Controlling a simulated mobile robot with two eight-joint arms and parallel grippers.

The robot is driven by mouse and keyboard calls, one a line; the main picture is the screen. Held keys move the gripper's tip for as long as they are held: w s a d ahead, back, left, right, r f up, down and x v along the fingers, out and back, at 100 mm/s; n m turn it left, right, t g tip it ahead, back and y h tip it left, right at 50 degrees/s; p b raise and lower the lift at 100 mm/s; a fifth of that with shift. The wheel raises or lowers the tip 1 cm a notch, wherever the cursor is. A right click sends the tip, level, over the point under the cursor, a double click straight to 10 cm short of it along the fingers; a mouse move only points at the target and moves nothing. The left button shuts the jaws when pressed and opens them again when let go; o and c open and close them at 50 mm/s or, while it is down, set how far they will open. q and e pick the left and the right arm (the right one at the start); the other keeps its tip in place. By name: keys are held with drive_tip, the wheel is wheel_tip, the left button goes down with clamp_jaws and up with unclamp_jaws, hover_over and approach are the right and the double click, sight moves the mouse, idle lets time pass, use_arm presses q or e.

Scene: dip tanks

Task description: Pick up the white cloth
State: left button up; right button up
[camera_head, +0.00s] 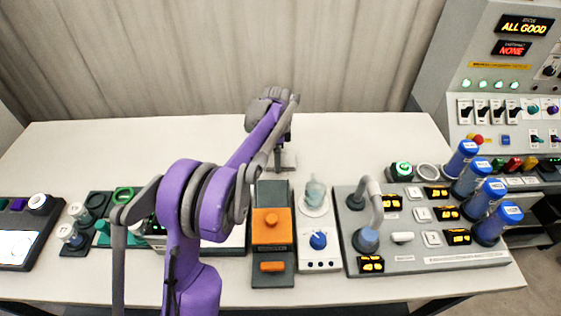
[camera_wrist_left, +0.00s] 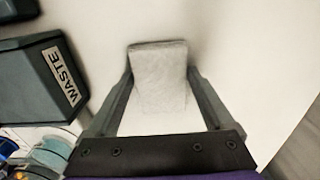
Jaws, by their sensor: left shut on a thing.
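The white cloth (camera_wrist_left: 158,78) is a pale, folded-looking rectangle in the left wrist view. It lies between the two fingers of my left gripper (camera_wrist_left: 160,88), which is shut on it by its sides. In the head view my purple left arm reaches across the table, and its gripper (camera_head: 284,152) is behind the orange-topped unit, low over the white table. The cloth is hard to make out there against the gripper. I cannot tell whether it still touches the table. My right gripper is not in view.
A dark box marked WASTE (camera_wrist_left: 40,78) stands left of the gripper in the wrist view. The orange-topped unit (camera_head: 271,226), a grey panel with blue cylinders (camera_head: 430,262) and a control console (camera_head: 505,90) stand nearby. The back right of the white table (camera_head: 365,140) is clear.

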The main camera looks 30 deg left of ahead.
use_arm(q)
wheel_tip(320, 180, up, 10)
drive_tip(key=shift+r, duration=0.1)
drive_tip(key=shift+c, duration=0.2)
drive_tip(key=o, duration=0.9)
drive_tip(key=c, duration=0.6)
drive_tip(key=shift+p, duration=0.3)
